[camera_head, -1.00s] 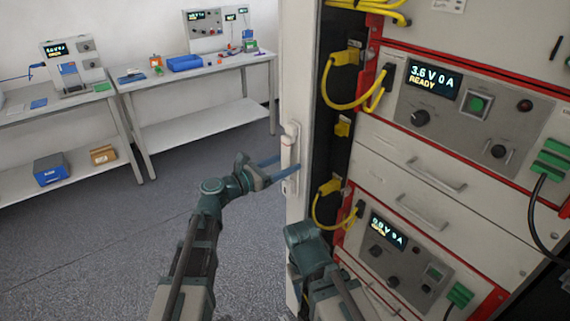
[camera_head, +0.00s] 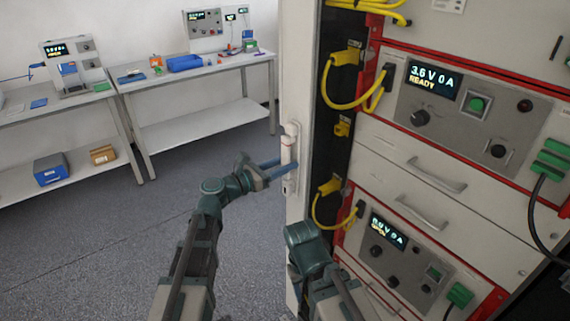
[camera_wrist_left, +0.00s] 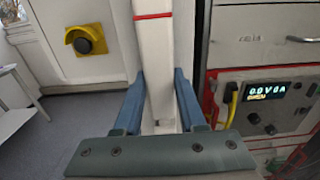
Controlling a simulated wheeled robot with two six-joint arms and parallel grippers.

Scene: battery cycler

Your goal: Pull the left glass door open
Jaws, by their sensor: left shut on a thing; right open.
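The left glass door (camera_head: 296,90) is seen nearly edge-on as a pale upright frame at the cabinet's left side. Its white upright handle (camera_head: 290,150) has a red band near the top in the left wrist view (camera_wrist_left: 153,16). My left gripper (camera_head: 284,168) is shut on the handle, with one blue finger on each side of it in the left wrist view (camera_wrist_left: 160,95). My right gripper (camera_head: 303,240) is low in front of the cabinet, below the left one and apart from the handle. Its fingers are hidden.
The cabinet holds a cycler (camera_head: 470,110) reading 3.6 V 0 A, grey drawers (camera_head: 420,185) and a lower cycler (camera_head: 400,255). Yellow cables (camera_head: 345,105) hang inside its left edge. White workbenches (camera_head: 200,75) stand behind at the left. The floor left of the door is clear.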

